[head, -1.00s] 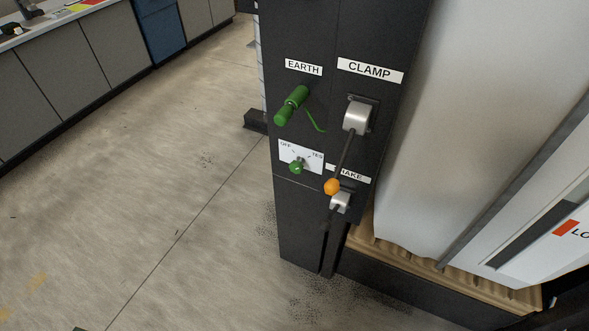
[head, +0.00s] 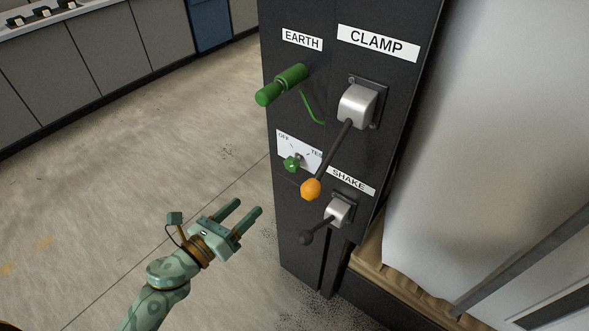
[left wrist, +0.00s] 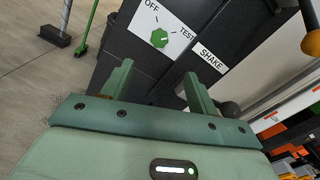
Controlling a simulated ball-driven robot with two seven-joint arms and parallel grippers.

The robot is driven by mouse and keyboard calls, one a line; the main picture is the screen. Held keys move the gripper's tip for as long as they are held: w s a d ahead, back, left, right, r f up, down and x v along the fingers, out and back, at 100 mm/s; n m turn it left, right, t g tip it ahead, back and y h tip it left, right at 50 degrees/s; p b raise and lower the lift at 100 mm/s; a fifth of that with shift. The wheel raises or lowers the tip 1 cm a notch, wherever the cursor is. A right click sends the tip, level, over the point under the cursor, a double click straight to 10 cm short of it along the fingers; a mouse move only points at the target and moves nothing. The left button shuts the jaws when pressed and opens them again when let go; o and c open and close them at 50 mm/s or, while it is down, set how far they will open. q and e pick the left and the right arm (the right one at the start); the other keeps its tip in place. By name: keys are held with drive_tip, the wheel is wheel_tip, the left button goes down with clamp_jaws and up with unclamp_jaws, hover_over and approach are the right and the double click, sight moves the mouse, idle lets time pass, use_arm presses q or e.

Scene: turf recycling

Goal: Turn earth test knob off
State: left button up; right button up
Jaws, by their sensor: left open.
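The green earth test knob (head: 292,163) sits on a white plate (head: 312,160) marked OFF and TEST on the dark panel, below the EARTH label. It also shows in the left wrist view (left wrist: 160,38), beyond and between my fingertips. I cannot tell which mark it points to. My left gripper (head: 248,206) is open and empty, below and left of the knob in the head view. Its two fingers also show in the left wrist view (left wrist: 158,72), pointing toward the panel and apart from the knob. My right gripper is not in view.
A green earth plug (head: 281,85) with a cable sticks out above the knob. The clamp lever with its orange ball (head: 311,189) hangs close right of the knob. The shake lever (head: 306,237) is below.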

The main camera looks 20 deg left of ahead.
use_arm(q)
drive_tip(key=w, duration=0.1)
approach(289, 167)
drive_tip(key=shift+m, duration=0.3)
drive_tip(key=x, duration=0.9)
drive_tip(key=shift+b, duration=0.3)
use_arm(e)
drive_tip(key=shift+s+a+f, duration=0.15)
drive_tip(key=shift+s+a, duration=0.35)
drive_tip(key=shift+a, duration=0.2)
use_arm(q)
drive_tip(key=c, duration=1)
